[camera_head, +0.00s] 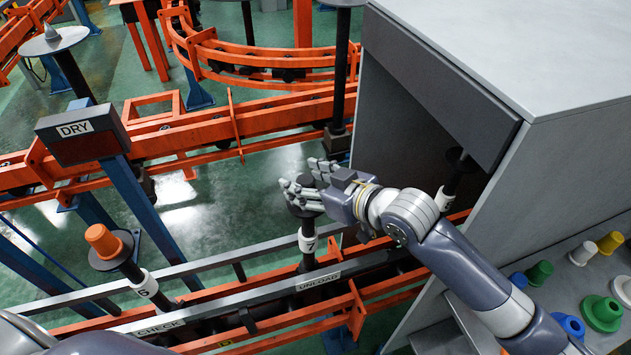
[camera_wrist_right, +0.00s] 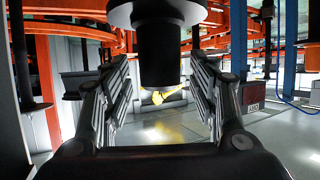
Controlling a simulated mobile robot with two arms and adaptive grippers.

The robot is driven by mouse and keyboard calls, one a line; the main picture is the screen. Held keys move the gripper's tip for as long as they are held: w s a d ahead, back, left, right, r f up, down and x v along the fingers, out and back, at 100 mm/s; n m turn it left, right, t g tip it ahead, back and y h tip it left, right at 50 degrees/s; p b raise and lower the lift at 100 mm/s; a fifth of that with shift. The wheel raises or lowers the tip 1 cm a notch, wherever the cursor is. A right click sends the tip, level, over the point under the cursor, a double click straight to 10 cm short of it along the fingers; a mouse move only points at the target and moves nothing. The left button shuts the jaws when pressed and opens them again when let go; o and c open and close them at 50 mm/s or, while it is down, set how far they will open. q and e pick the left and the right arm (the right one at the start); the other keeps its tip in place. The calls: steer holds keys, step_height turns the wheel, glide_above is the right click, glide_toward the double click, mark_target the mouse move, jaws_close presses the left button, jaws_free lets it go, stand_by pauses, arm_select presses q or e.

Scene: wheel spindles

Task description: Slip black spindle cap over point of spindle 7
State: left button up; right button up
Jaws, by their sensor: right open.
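Spindle 7 (camera_head: 307,245) stands upright behind the UNLOAD rail, with a white band marked 7 and a dark disc near its top. My right gripper (camera_head: 308,188) is at its top, with its fingers spread. In the right wrist view, a black shaft with a wide black flange above it (camera_wrist_right: 158,55) lies between the open fingers (camera_wrist_right: 160,105), with gaps at both sides. I cannot tell whether a black cap is part of it. The fingers partly hide the spindle's point. My left gripper is out of view.
Spindle 6 (camera_head: 142,285), to the left, carries an orange cap (camera_head: 103,240). A grey cabinet (camera_head: 570,150) stands close on the right, with another spindle in its opening. Green (camera_head: 602,313), blue and yellow caps stand on a shelf at lower right. Orange rails (camera_head: 240,115) cross behind.

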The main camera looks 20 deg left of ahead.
steer(key=v, duration=1.2)
steer(key=shift+f, duration=0.15)
steer(key=s+d+f+m+h, duration=0.3)
steer(key=d+f+m+h, duration=0.1)
steer(key=d+f, duration=0.35)
steer(key=s+d+f+m+h, duration=0.3)
steer(key=s+d+f, duration=0.1)
steer(key=d+f, duration=0.35)
steer(key=s+d+f+m+g+h, duration=0.35)
steer(key=s+d+f, duration=0.45)
steer(key=s+d, duration=0.35)
step_height(320, 180, down, 30)
steer(key=s+g+b, duration=0.1)
steer(key=s+b, duration=0.1)
steer(key=b, duration=0.1)
steer(key=s+d+f+g+h+b, duration=0.1)
steer(key=s+d+f+b, duration=0.1)
steer(key=s+f, duration=1.5)
steer(key=shift+f, duration=0.35)
